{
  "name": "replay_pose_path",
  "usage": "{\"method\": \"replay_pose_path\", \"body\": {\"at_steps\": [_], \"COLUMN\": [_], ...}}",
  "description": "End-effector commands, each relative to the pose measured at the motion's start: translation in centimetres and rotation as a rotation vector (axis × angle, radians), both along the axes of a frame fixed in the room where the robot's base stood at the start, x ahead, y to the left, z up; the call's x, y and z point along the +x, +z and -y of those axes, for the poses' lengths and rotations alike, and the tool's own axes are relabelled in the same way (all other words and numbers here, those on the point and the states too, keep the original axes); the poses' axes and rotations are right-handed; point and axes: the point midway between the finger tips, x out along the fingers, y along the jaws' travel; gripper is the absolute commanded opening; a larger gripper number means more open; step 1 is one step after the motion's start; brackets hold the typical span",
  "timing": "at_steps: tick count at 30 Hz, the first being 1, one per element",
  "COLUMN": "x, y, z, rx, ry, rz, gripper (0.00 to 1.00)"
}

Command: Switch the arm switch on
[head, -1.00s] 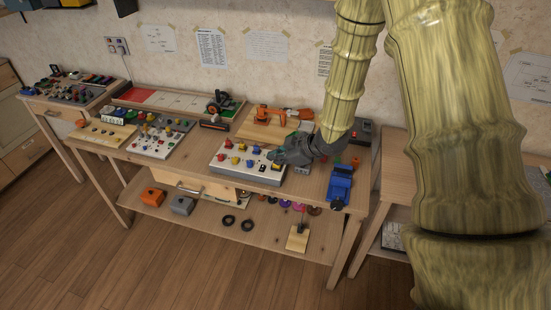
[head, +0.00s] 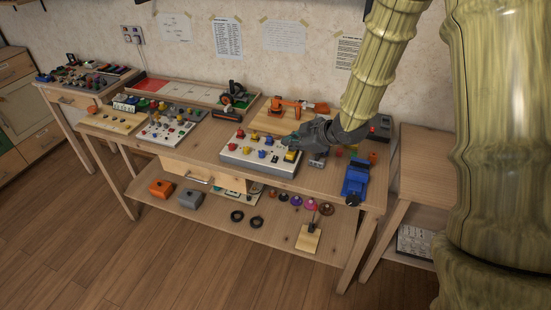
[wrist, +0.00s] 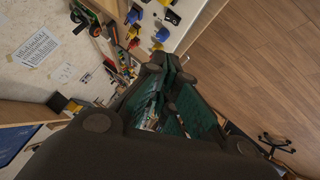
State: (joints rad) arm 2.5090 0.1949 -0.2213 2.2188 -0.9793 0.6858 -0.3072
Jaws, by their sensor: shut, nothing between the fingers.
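A pale sloped control panel (head: 232,157) sits on the workbench and carries several red, yellow and blue knobs and switches. I cannot tell which one is the arm switch; no label is readable. My dark gripper (head: 287,141) is shut and empty over the back right part of the panel, close to a yellow switch (head: 291,156) and a blue switch (head: 262,154). I cannot tell whether it touches any control. In the wrist view, the shut fingers (wrist: 163,62) point toward the panel (wrist: 187,22) at the top, and they hide part of the bench.
A second panel (head: 152,133) with small knobs lies to the left. An orange robot-arm model (head: 284,105) stands behind my gripper. A blue vise-like object (head: 355,178) stands to the right. Orange and grey boxes and rings lie on the lower shelf (head: 270,225).

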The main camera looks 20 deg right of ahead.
Motion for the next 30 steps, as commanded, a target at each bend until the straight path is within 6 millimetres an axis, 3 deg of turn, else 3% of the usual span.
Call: {"method": "replay_pose_path", "body": {"at_steps": [16, 30], "x": [0.4, 4.0], "y": [-0.3, -3.6], "z": [-0.1, -2.0], "rx": [-0.003, -0.003], "ry": [0.000, 0.001], "rz": [0.002, 0.003], "gripper": [0.00, 0.00]}}
